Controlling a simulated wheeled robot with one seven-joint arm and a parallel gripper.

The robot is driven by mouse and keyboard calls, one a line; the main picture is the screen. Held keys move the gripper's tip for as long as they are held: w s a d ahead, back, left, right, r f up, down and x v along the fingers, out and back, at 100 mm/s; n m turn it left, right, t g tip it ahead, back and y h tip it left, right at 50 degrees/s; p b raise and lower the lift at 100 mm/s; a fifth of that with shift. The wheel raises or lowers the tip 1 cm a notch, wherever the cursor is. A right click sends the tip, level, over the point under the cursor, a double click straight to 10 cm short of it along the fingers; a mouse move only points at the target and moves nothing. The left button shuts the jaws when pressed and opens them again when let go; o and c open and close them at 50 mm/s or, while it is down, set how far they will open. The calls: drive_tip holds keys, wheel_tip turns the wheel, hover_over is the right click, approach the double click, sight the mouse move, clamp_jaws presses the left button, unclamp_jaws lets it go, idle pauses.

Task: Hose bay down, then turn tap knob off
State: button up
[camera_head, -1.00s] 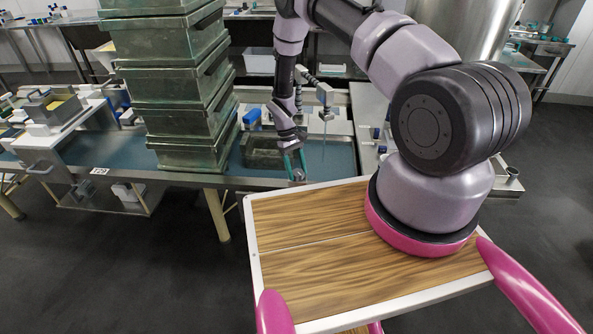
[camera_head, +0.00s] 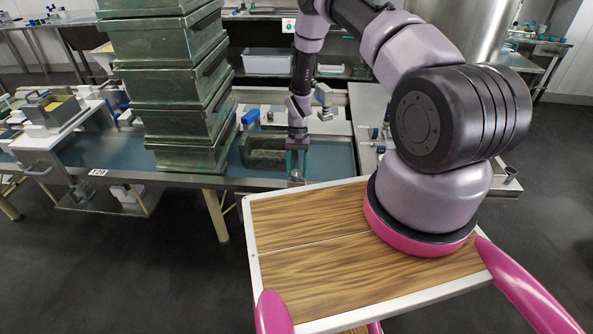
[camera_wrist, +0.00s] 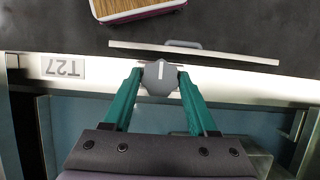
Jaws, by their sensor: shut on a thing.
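The tap knob (camera_wrist: 160,78) is a grey, many-sided knob with a white pointer line, at the front edge of the bay. My gripper (camera_wrist: 158,80) has its two green fingers on either side of the knob and is shut on it. In the head view my gripper (camera_head: 296,172) points down at the front rim of the blue-floored bay (camera_head: 330,160), and the knob is small there. The white line points nearly straight up in the wrist view. A hose is not clear to me in either view.
A tall stack of green crates (camera_head: 180,95) stands left of my arm. A single greenish crate (camera_head: 262,152) sits in the bay just behind my gripper. A T27 label (camera_wrist: 64,67) is on the front rim. Dark floor (camera_head: 130,270) lies open at front left.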

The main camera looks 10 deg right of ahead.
idle(0.5)
drive_tip(key=o, duration=1.4)
drive_tip(key=shift+c, duration=0.2)
drive_tip(key=v, duration=1.1)
